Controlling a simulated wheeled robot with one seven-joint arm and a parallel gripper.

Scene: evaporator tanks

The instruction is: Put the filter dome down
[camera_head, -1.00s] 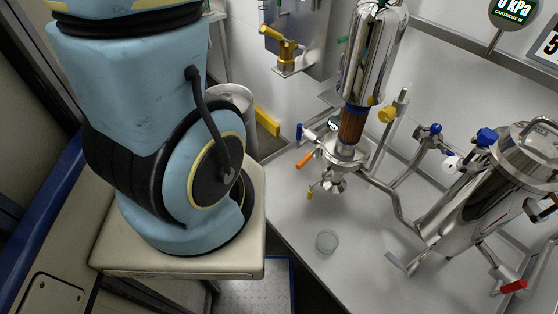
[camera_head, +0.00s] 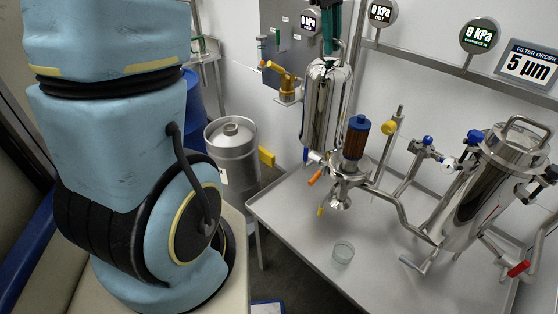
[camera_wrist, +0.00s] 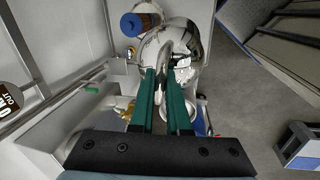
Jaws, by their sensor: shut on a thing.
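The filter dome (camera_head: 320,105) is a tall, shiny steel cylinder with a rounded top. It hangs upright just left of the filter cartridge (camera_head: 354,143), which is brown with a blue cap and stands uncovered on its pipe fitting. My gripper (camera_head: 332,40) has green fingers and is shut on the dome from above. In the wrist view the dome (camera_wrist: 192,38) shows beyond my fingertips (camera_wrist: 161,72), with its handle between them. The blue cap (camera_wrist: 131,24) shows beside it. The dome's lower rim is partly hidden, and I cannot tell whether it touches the table.
A larger clamped steel housing (camera_head: 480,185) stands right. A steel canister (camera_head: 233,155) stands left, beyond the table edge. A yellow-handled valve (camera_head: 283,75) is on the wall panel.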

